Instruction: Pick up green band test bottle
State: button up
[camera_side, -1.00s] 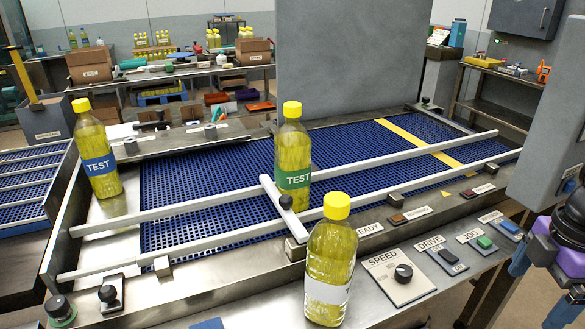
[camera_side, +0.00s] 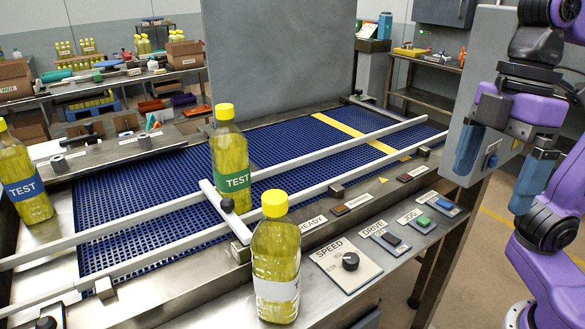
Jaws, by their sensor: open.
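The green band TEST bottle (camera_side: 231,155), yellow with a yellow cap, stands upright on the blue conveyor mesh by the rails. The near part of its base is hidden behind the short white divider bar (camera_side: 224,212). My gripper (camera_side: 492,190), with blue fingers, is at the right, above the panel's right end. It is open and empty, well apart from the bottle. A blue band TEST bottle (camera_side: 24,185) stands at the far left. A bottle with a blank white label (camera_side: 276,262) stands in front of the rails.
Two long white rails (camera_side: 330,188) cross the conveyor (camera_side: 270,142). A tall grey panel (camera_side: 277,65) stands behind it, and another grey panel (camera_side: 474,75) is beside my gripper. The control panel with the speed knob (camera_side: 350,261) lies along the front right.

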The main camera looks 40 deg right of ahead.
jog(key=w+a+r+y, duration=0.2)
jog(key=w+a+y, duration=0.25)
jog(key=a, duration=0.65)
jog(key=w+a+r+y, duration=0.2)
jog(key=w+a+y, duration=0.3)
jog(key=a, duration=0.5)
jog(key=w+a+r+m+t+y, duration=0.1)
jog(key=w+a+r+t, duration=0.2)
jog(key=w+a, duration=0.35)
jog(key=m+t+h, duration=1.1)
jog(key=m+h, duration=0.1)
jog(key=h, duration=0.1)
send_over(236, 152)
jog(key=s, duration=0.3)
notch_tip(236, 152, down, 7)
jog(key=shift+y, duration=0.25)
notch_tip(236, 152, down, 11)
jog(key=shift+r, duration=0.1)
jog(key=shift+w+f, duration=0.3)
jog(key=shift+w, duration=0.15)
jog(key=x, duration=0.6)
jog(key=shift+w+f, duration=0.15)
jog(key=shift+w, duration=0.15)
